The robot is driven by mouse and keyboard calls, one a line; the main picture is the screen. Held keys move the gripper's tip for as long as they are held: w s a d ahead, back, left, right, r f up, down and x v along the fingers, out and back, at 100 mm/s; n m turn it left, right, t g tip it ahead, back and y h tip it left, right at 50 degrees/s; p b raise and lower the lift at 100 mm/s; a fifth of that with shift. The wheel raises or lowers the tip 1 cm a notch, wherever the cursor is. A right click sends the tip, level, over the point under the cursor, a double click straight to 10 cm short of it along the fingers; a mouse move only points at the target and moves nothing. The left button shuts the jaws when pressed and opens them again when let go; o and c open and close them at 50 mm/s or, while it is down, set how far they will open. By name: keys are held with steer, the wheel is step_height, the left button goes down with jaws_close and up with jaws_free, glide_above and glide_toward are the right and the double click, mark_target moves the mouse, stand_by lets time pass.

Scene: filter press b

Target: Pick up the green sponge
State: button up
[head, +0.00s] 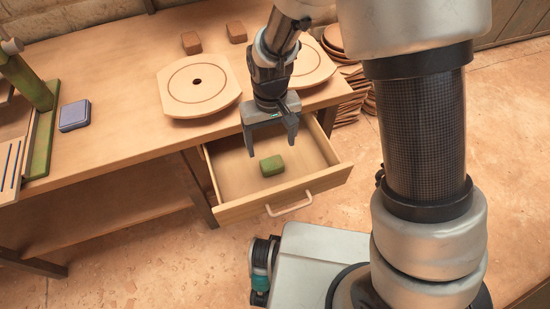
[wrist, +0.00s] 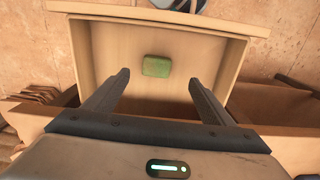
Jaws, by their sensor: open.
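The green sponge (head: 272,165) is a small rounded block lying on the floor of an open drawer (head: 240,211). In the wrist view the sponge (wrist: 156,66) lies between the lines of the two fingers, a little beyond their tips. My gripper (head: 270,148) is open and empty above the drawer, its fingers pointing down. The wrist view also shows the gripper (wrist: 157,78) with its fingers wide apart. The sponge is fully visible and apart from the fingers. The exact height gap cannot be told.
The wooden bench (head: 110,130) stands behind the drawer, with two round-holed plates, one here (head: 199,84), and two brown blocks. A purple-grey pad (head: 75,115) lies at left beside a green frame (head: 39,130). The drawer's walls surround the sponge; its handle (head: 289,205) faces front.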

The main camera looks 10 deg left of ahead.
steer(key=b, duration=0.1)
glide_above(274, 168)
steer(key=f, duration=0.8)
steer(key=shift+a, duration=0.3)
steer(key=f, duration=0.1)
steer(key=f+b, duration=0.1)
steer(key=f, duration=0.3)
steer(key=shift+d, duration=0.3)
steer(key=c, duration=1.1)
steer(key=shift+r, duration=0.1)
steer(key=shift+c, duration=0.2)
